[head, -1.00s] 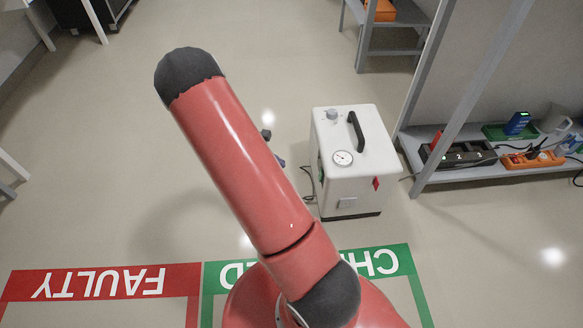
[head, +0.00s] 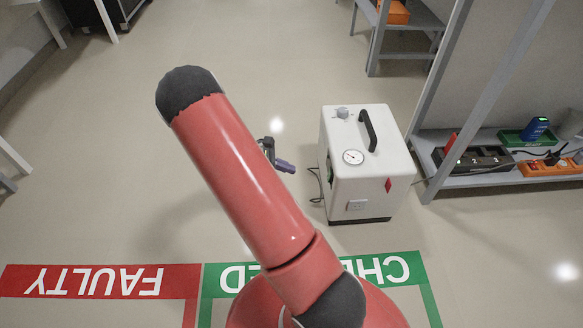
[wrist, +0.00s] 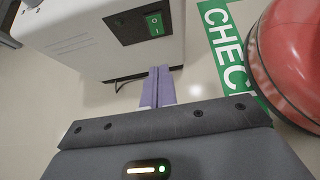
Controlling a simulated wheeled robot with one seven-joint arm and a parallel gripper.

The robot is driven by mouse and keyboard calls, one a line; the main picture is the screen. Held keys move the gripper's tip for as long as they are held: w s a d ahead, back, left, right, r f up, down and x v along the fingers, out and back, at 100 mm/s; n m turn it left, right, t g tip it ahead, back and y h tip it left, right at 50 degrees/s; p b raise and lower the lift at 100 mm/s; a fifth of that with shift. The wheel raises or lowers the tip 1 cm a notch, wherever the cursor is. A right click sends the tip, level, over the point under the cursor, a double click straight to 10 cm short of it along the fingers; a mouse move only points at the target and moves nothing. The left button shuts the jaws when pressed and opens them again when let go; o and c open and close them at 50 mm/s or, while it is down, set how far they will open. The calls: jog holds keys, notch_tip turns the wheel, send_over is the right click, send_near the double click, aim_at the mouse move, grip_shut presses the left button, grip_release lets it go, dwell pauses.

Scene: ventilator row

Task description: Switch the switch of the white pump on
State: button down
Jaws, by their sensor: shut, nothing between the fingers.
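The white pump (head: 368,165) stands upright on the floor right of my arm in the head view, with a black handle and a round gauge on top. Its switch, a green rocker in a black panel (wrist: 153,24), shows on the pump's side in the wrist view; I cannot tell which way it is pressed. My gripper (head: 288,167) is mostly hidden behind my arm in the head view; its purple fingertips point toward the pump, left of it. In the wrist view the fingers (wrist: 158,73) are together and empty, below the switch panel in the picture and apart from it.
A green-bordered floor area (head: 385,268) and a red FAULTY area (head: 100,282) lie in front. A cable (head: 315,183) runs by the pump's left side. A low shelf (head: 500,180) with chargers and an orange power strip stands at right. The floor left of my arm is clear.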

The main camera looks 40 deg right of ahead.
aim_at(328, 177)
jog(key=d+r+b+x, duration=0.1)
jog(key=x, duration=0.9)
jog(key=shift+s+d, duration=0.25)
jog(key=shift+s, duration=0.2)
jog(key=shift+b, duration=0.3)
jog(key=shift+s+d, duration=0.1)
jog(key=shift+d, duration=0.05)
jog(key=shift+r, duration=0.15)
